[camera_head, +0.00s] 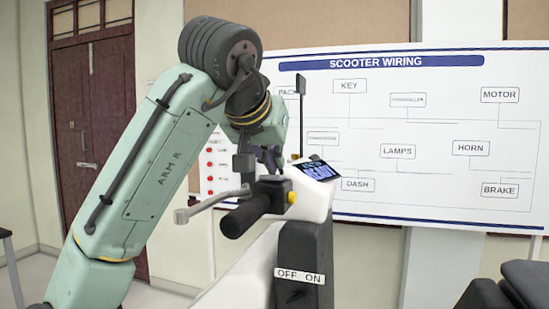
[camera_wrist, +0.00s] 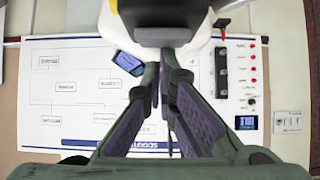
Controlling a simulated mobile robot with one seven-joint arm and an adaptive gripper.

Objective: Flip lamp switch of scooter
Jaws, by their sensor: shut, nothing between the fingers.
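The scooter's white front (camera_head: 312,200) fills the lower middle of the head view, with a black handlebar grip (camera_head: 245,215) and a silver lever on the left. A black control housing (camera_head: 272,186) with a yellow button (camera_head: 292,197) sits beside the grip. Which part is the lamp switch is not clear. My gripper (camera_head: 268,160) is shut and empty, pointing down just above the housing; contact cannot be told. In the wrist view my gripper (camera_wrist: 168,68) has its fingers together, just below a dark block (camera_wrist: 158,22) at the top edge.
A lit dash screen (camera_head: 318,170) is right of my gripper, and a mirror stem (camera_head: 301,115) stands behind it. An OFF/ON label (camera_head: 299,276) is on the dark column below. A wiring board (camera_head: 420,130) spans the back. A dark object (camera_head: 505,290) is at lower right.

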